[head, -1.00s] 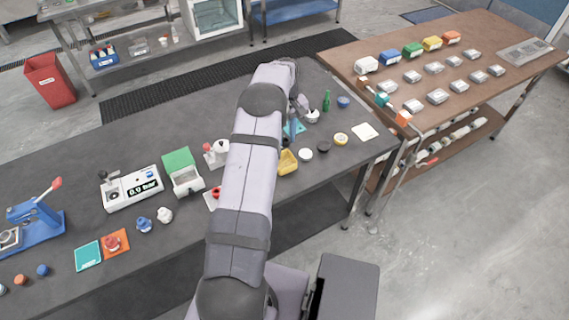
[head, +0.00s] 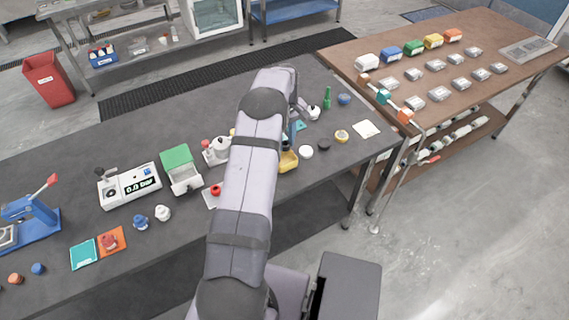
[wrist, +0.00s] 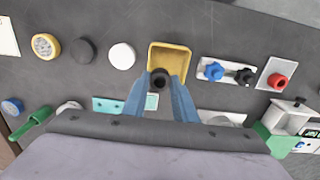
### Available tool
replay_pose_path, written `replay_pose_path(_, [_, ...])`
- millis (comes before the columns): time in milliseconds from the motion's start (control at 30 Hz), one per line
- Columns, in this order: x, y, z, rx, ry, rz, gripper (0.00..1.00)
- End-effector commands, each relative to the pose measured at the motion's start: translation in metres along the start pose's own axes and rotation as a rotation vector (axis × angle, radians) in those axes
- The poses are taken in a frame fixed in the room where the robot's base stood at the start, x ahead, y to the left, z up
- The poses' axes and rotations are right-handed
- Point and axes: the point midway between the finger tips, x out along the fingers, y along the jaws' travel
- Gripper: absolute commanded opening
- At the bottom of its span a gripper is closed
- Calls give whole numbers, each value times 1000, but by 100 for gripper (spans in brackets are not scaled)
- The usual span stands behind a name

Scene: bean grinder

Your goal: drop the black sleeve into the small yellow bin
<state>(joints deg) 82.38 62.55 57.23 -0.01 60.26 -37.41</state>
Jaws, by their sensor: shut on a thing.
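The black sleeve (wrist: 160,78) is a small dark ring with a hole, seen between my fingertips in the wrist view. My gripper (wrist: 160,88) has blue fingers and is shut on it. The small yellow bin (wrist: 169,49) lies just past the fingertips, and the sleeve overlaps the bin's near edge in this view. How high the sleeve is above the bin I cannot tell. In the head view the yellow bin (head: 289,160) is partly covered by my arm, and the sleeve is hidden.
A white disc (wrist: 122,56), a black disc (wrist: 83,51) and a yellow-rimmed round item (wrist: 46,46) lie left of the bin. A white holder (wrist: 228,72) with blue and black knobs stands to its right. A teal mat (wrist: 105,104) lies nearer.

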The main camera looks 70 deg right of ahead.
Motion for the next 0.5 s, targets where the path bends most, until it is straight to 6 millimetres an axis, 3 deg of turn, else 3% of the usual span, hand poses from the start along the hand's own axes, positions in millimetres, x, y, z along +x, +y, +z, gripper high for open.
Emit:
replay_pose_path(200, [20,0,0,0,1,0,4])
replay_pose_path(500, [22,0,0,0,1,1,4])
